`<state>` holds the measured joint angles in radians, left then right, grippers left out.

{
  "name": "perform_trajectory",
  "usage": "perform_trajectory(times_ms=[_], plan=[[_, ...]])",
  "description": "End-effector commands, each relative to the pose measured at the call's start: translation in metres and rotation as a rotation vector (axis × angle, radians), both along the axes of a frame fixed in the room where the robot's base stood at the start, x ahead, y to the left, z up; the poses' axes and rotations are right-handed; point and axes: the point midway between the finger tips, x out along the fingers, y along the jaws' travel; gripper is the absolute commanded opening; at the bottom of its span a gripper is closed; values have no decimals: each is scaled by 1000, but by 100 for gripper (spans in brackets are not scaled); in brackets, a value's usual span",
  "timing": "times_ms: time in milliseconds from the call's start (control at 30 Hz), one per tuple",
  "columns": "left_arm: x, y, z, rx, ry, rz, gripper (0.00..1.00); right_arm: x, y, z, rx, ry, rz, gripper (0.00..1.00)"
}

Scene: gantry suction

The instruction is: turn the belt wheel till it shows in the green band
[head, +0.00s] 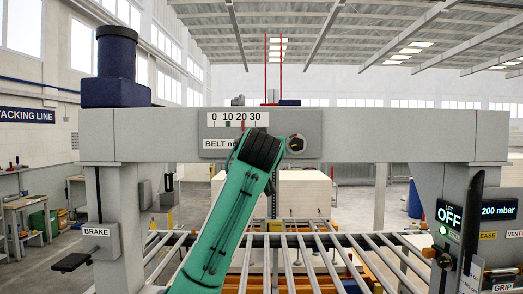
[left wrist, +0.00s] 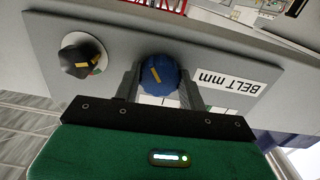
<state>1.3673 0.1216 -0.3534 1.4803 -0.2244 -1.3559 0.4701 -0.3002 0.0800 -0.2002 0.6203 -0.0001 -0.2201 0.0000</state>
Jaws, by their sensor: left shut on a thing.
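The belt wheel (left wrist: 158,75) is a blue knob with a yellow mark, on the grey panel (left wrist: 222,65) in the left wrist view. My left gripper (left wrist: 157,88) is shut on it, one finger on each side. In the head view my green left arm and gripper (head: 262,150) cover the wheel. Above it is a white scale (head: 237,119) marked 0 to 30. A small green band (head: 228,124) sits under the 10, and a thin red pointer appears near the 20, right of the band. My right gripper is out of view.
A black knob (head: 296,144) sits right of the wheel and also shows in the left wrist view (left wrist: 82,57). The gantry beam (head: 380,135) spans above a roller conveyor (head: 290,240). A brake lever (head: 72,262) is at left; a dark display (head: 450,217) reads OFF.

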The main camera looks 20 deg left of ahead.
Motion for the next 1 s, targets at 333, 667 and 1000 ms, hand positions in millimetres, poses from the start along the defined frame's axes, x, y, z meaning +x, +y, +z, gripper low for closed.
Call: perform_trajectory(times_ms=[333, 667, 1000], plan=[[0, 0, -1, 315, 91, 0, 18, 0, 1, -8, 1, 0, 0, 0], [0, 1, 0, 618, 178, 0, 18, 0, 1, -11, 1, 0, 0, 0], [0, 1, 1, 928, 267, -1, 18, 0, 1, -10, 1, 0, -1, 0]])
